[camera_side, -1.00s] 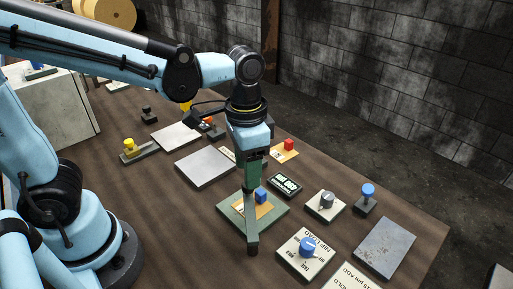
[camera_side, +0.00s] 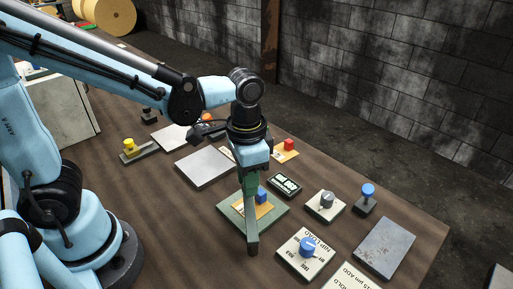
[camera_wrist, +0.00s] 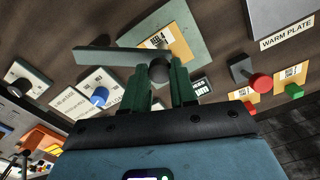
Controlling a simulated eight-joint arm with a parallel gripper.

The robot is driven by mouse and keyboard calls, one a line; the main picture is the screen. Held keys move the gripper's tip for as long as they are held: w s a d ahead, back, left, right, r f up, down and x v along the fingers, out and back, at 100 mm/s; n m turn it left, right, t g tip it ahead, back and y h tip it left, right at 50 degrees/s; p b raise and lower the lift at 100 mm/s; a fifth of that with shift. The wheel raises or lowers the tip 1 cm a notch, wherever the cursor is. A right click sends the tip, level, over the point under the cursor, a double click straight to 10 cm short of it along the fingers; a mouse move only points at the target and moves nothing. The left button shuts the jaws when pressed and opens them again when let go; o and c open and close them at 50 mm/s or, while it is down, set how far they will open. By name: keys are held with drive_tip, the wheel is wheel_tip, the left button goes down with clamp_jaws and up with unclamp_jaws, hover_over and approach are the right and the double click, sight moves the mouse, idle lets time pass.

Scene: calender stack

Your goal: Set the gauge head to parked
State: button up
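A grey-green bar with a dark round knob (camera_wrist: 158,71) at one end appears to be the gauge head (camera_side: 252,232). It reaches from below my gripper (camera_side: 251,190) toward the table's front, across a green base plate (camera_side: 231,213) with an orange label and a blue block (camera_side: 262,195). Contact with the knob cannot be told. The fingers partly cover the bar's near end in the side view.
A blue dial (camera_side: 307,246), a digital display (camera_side: 285,184), a grey dial (camera_side: 326,201) and a blue-topped button (camera_side: 367,191) stand to the right. A warm plate (camera_side: 204,166) lies to the left. A bare grey slab (camera_side: 385,248) lies at the front right.

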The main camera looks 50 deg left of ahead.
clamp_jaws()
drive_tip(key=shift+s, duration=0.1)
drive_tip(key=s+n, duration=1.2)
drive_tip(key=n, duration=0.4)
drive_tip(key=shift+d, duration=0.45)
drive_tip(key=o, duration=0.8)
unclamp_jaws()
drive_tip(key=shift+r, duration=0.1)
drive_tip(key=shift+r, duration=6)
